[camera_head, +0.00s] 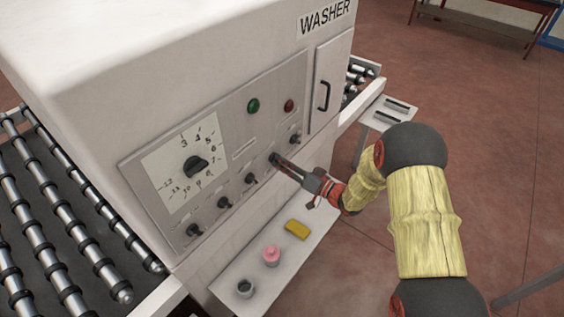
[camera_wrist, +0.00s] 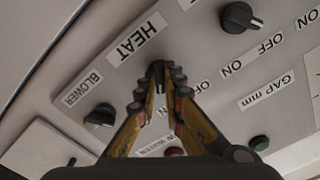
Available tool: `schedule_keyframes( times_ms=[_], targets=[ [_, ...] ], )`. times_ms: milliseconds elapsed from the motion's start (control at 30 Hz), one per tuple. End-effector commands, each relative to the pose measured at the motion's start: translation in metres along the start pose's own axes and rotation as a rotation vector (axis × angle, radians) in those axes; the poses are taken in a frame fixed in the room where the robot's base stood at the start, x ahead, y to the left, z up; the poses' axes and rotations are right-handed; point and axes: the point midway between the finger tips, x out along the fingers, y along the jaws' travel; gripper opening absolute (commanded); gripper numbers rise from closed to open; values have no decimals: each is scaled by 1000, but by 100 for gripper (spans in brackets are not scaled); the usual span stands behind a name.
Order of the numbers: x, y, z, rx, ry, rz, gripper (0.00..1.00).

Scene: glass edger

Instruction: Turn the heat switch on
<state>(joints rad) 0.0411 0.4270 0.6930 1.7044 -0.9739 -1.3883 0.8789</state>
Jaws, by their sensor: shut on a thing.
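The heat switch (camera_head: 272,157) is a small dark knob in the lower row on the washer's front panel. My gripper (camera_head: 277,161) reaches it from the right and is shut on it. In the wrist view the fingertips (camera_wrist: 160,78) meet at the knob beside the white HEAT label (camera_wrist: 135,42). The fingers cover most of the knob, so I cannot tell which way it points.
The blower knob (camera_wrist: 98,116) and another dark knob (camera_wrist: 240,18) flank the gripper. A green button (camera_head: 253,106) and a red one (camera_head: 289,105) sit above. A shelf (camera_head: 222,285) below holds a yellow block (camera_head: 297,229) and a pink-topped item (camera_head: 271,255).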

Motion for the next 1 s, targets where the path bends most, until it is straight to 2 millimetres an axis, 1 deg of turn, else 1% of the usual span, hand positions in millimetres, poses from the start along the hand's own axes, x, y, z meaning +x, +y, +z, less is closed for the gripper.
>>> schedule_keyframes(
  times_ms=[433,467,733,767,1000],
  targets=[
    [0,0,0,9,1,1,0],
    [0,0,0,9,1,1,11],
    [0,0,0,8,0,1,26],
    [0,0,0,8,0,1,27],
    [0,0,0,8,0,0,27]
  ],
)
